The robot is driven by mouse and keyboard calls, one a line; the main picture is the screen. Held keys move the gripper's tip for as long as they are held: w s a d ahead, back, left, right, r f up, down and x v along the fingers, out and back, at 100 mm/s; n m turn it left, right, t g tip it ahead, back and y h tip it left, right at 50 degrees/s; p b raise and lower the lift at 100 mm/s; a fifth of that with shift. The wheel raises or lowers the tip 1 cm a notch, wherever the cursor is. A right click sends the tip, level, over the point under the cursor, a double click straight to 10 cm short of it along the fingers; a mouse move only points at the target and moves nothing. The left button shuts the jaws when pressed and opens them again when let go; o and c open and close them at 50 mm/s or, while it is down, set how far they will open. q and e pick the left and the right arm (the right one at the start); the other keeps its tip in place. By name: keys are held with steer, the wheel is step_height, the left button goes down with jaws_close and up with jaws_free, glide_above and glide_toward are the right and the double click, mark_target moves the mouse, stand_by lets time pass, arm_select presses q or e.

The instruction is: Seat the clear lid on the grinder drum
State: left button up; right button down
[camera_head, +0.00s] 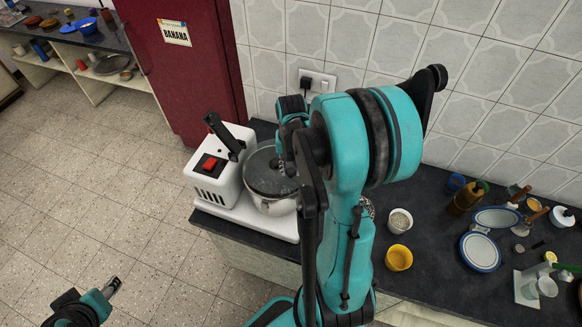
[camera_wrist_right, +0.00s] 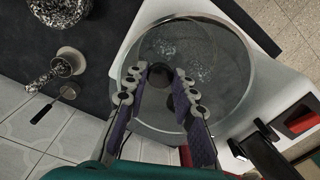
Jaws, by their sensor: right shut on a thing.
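The grinder (camera_head: 222,165) is a white box with a red switch and a black arm, on the counter at left. Its steel drum (camera_head: 268,207) stands on the white base beside the box. The clear lid (camera_head: 262,172) lies over the drum mouth. In the right wrist view the clear lid (camera_wrist_right: 215,100) is a wide round disc with a dark knob. My right gripper (camera_wrist_right: 157,80) is shut on the knob, with a finger on each side. I cannot tell whether the rim touches the drum all round. My left gripper (camera_head: 112,287) is low at left, over the floor, away from the grinder.
A steel cup of pale grains (camera_head: 400,222) and a yellow cup (camera_head: 399,258) stand right of my right arm. A blue-rimmed plate (camera_head: 480,252), bottles and utensils fill the counter's right side. The tiled wall and red fridge (camera_head: 185,70) stand behind. The floor at left is clear.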

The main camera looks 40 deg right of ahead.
steer(key=shift+s+a, duration=0.25)
steer(key=shift+a, duration=0.3)
steer(key=shift+f, duration=0.1)
stand_by(0.8)
steer(key=shift+f+b, duration=0.25)
steer(key=shift+b, duration=0.25)
stand_by(0.4)
steer(key=shift+f+b, duration=0.5)
steer(key=shift+b, duration=0.1)
steer(key=c, duration=1.2)
jaws_free()
steer(key=shift+o, duration=0.2)
steer(key=shift+r, duration=0.1)
